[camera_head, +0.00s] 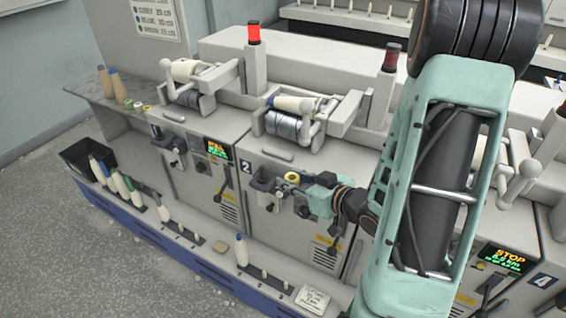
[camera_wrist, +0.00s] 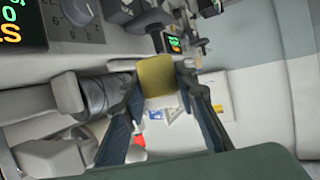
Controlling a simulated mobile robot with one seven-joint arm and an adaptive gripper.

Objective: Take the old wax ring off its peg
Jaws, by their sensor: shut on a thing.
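The old wax ring (camera_head: 292,177) is a small yellow ring with a dark hole, at the front of the machine unit marked 2. In the wrist view it shows as a yellow-brown block (camera_wrist: 157,76) between the fingertips. My gripper (camera_head: 297,183) is shut on it, with one finger on each side; the fingertips also show in the wrist view (camera_wrist: 158,84). The ring's peg is hidden, so I cannot tell whether the ring is still around it.
A grey bracket (camera_head: 263,184) stands just left of the ring. A black lever (camera_head: 333,236) hangs below my gripper. Bobbins, including a cream one (camera_head: 241,250), stand on the low front ledge. A black bin (camera_head: 88,158) is at the far left.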

